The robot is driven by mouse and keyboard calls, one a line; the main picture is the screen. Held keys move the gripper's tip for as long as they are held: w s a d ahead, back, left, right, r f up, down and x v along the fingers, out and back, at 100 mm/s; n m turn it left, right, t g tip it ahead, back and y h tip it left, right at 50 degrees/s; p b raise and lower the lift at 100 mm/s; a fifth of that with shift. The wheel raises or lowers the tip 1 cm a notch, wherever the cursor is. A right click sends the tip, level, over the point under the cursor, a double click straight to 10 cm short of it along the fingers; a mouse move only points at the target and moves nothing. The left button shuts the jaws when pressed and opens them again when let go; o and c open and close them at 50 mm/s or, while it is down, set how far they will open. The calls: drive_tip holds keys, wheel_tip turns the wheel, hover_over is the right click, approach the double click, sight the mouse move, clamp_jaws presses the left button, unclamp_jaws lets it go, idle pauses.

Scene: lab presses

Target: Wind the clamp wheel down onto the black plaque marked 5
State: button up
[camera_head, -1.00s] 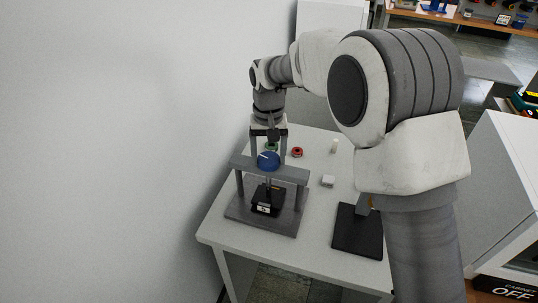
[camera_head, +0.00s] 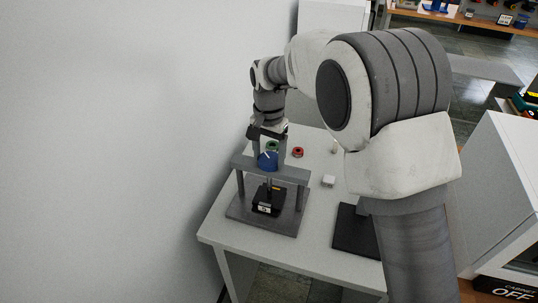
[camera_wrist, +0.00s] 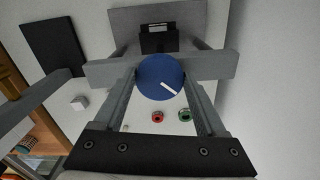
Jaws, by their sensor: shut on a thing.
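The clamp wheel (camera_head: 268,161) is a blue disc with a white line, on the crossbar of a grey press (camera_head: 290,173). In the wrist view the wheel (camera_wrist: 160,77) lies between my two fingers. My gripper (camera_head: 268,152) comes from above and is shut on the wheel; it also shows in the wrist view (camera_wrist: 160,88). The black plaque (camera_head: 267,200) sits on the press base below the wheel, with a small white label too small to read surely. In the wrist view the plaque (camera_wrist: 158,42) is partly hidden by the crossbar. The clamp's lower end is hard to make out.
The white table (camera_head: 318,205) also holds a red ring-shaped part (camera_head: 298,152), a green one (camera_head: 271,146) and a pale block (camera_head: 328,181). A black plate (camera_head: 356,232) stands right of the press, partly behind my arm. A wall is close on the left.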

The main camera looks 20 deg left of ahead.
sight(269, 159)
drive_tip(key=o, duration=1.3)
drive_tip(key=shift+r, duration=0.15)
wheel_tip(269, 159, up, 17)
drive_tip(key=shift+r, duration=0.1)
